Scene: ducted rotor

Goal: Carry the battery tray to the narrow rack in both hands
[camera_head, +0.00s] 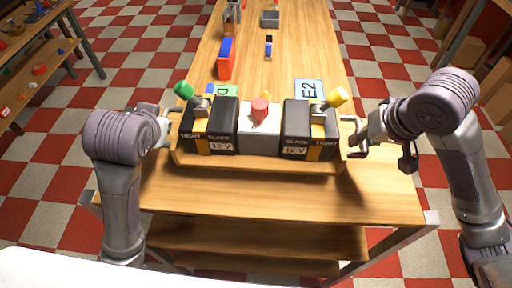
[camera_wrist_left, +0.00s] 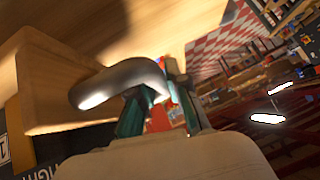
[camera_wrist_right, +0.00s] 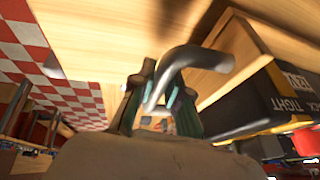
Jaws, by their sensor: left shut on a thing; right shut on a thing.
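The wooden battery tray (camera_head: 250,162) is at the near end of the long wooden table. It holds two black 12 V batteries, one at left (camera_head: 208,130) and one at right (camera_head: 309,135), with a grey block (camera_head: 259,138) with a red knob between them. My left gripper (camera_head: 166,133) is shut on the tray's left metal handle (camera_wrist_left: 120,82). My right gripper (camera_head: 357,140) is shut on the right metal handle (camera_wrist_right: 190,58), which also shows in the head view. Whether the tray touches the tabletop is hard to tell. I cannot identify the narrow rack.
Beyond the tray on the table (camera_head: 300,60) are a blue and red block (camera_head: 225,60), a small dark item (camera_head: 268,46) and a grey bin (camera_head: 270,18). Shelves with small parts (camera_head: 38,65) stand at far left.

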